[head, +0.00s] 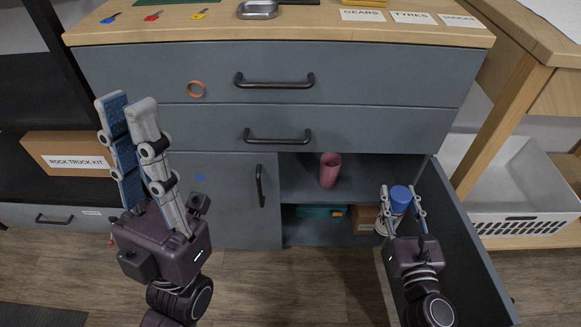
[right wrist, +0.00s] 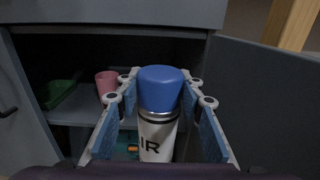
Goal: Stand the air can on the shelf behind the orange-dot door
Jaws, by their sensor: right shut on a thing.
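The air can (right wrist: 158,130) is white with a blue cap and dark lettering. My right gripper (head: 403,192) is shut on it, with one finger on each side and the can about upright. In the head view the blue cap (head: 400,199) shows between the fingers, in front of the cabinet's open right compartment. The compartment's shelf (head: 300,190) holds a pink cup (head: 330,170). The open door (head: 455,235) swings out to the right of my right gripper; its outer face and any orange dot are hidden. My left gripper (head: 127,103) is open and empty, pointing up at the left.
The closed left door (head: 225,215) bears a blue dot. Below the shelf are a teal item (head: 313,211) and a cardboard box (head: 364,218). The wrist view shows a green tray (right wrist: 62,94) left of the cup. A white basket (head: 530,195) stands beyond the open door.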

